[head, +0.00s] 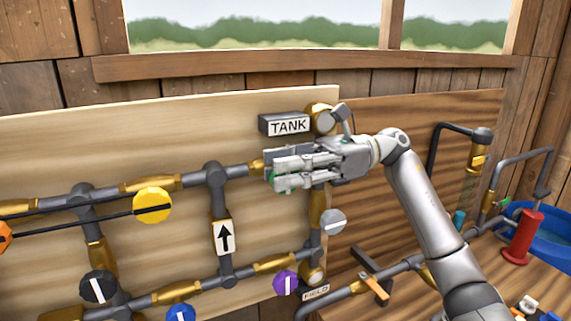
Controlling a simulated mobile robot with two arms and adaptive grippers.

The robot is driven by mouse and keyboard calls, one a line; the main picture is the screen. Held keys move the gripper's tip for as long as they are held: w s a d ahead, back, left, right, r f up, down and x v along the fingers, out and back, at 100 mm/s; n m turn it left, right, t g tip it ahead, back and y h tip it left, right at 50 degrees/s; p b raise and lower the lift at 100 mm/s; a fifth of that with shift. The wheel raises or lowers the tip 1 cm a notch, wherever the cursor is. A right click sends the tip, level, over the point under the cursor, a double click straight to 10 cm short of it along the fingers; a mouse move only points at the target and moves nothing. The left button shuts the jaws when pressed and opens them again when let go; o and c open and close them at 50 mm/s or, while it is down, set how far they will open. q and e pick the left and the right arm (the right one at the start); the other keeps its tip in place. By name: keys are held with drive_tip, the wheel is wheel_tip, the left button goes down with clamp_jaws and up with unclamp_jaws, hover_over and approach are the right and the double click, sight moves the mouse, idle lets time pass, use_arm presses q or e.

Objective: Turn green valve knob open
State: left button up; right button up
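The green valve knob (275,183) sits on the pipework of the pale wooden panel, below the "TANK" sign (287,125). Only slivers of green show; the rest is hidden by my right gripper (275,173). The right gripper lies across the front of the knob, fingers pointing left. It overlaps the knob in the picture, but whether the fingers touch or clamp it cannot be seen. How far the knob is turned is hidden too. My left gripper is not in view.
Other knobs are close by: yellow (153,206), grey (333,221), purple (286,284), black (99,288) and blue (180,315). An arrow plate (224,237) marks a vertical pipe. A red cylinder (523,237) and blue basin (556,232) stand on the right.

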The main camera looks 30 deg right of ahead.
clamp_jaws()
